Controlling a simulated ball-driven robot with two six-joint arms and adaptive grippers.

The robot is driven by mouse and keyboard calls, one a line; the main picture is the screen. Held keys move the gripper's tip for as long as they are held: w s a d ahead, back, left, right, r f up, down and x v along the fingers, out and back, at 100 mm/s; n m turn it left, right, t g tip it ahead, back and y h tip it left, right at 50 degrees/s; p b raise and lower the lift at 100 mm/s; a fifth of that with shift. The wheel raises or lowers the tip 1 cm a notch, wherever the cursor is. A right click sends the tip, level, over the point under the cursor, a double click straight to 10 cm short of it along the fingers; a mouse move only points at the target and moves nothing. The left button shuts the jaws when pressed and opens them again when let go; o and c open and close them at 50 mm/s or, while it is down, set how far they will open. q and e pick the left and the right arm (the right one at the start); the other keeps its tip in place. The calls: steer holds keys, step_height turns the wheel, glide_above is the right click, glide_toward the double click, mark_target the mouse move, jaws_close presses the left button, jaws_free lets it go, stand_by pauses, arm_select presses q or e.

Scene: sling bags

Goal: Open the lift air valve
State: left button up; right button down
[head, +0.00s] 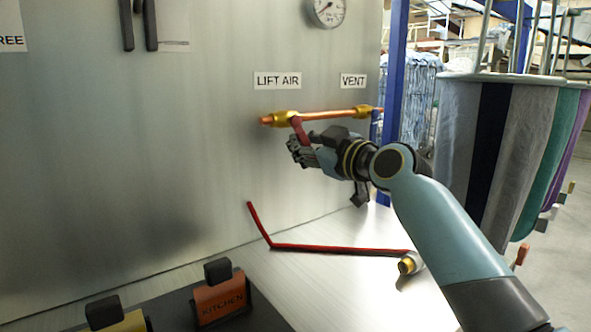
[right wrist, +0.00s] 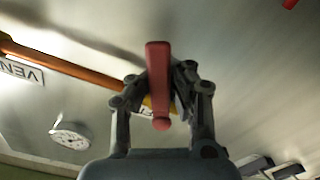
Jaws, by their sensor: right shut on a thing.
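The lift air valve is a brass body (head: 286,117) on a copper pipe (head: 330,114), under the LIFT AIR label (head: 277,81). Its red lever (head: 299,129) hangs down from the brass body, across the line of the pipe. My right gripper (head: 299,150) is shut on the lower part of this lever, and the fingers hide its end in the head view. In the right wrist view the red lever (right wrist: 158,60) stands between the two fingers of the gripper (right wrist: 161,92), with the copper pipe (right wrist: 65,66) behind. My left gripper is not in view.
A VENT label (head: 353,81) and a round gauge (head: 327,10) are on the metal panel. A bent red rod (head: 335,249) with a brass end lies on the bench below. A KITCHEN tag holder (head: 221,297) stands in front. Hanging bags (head: 460,140) are at right.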

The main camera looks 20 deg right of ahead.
steer(key=n+b, duration=0.2)
steer(key=d+n+b, duration=0.1)
steer(key=n+b, duration=0.1)
steer(key=n, duration=0.1)
steer(key=d+r+n+b, duration=0.1)
steer(key=n+b, duration=0.1)
steer(key=shift+w+d+b, duration=0.15)
steer(key=shift+w+b, duration=0.05)
steer(key=shift+b, duration=0.1)
steer(key=n, duration=0.1)
steer(key=r+n+b, duration=0.1)
steer(key=shift+d+r+n, duration=0.2)
steer(key=shift+n, duration=0.2)
steer(key=shift+r+n+b, duration=0.5)
steer(key=shift+r+n, duration=0.15)
steer(key=shift+n, duration=0.65)
steer(key=shift+r, duration=0.1)
steer(key=c, duration=1.2)
jaws_free()
steer(key=shift+s+r, duration=0.1)
steer(key=shift+r, duration=0.15)
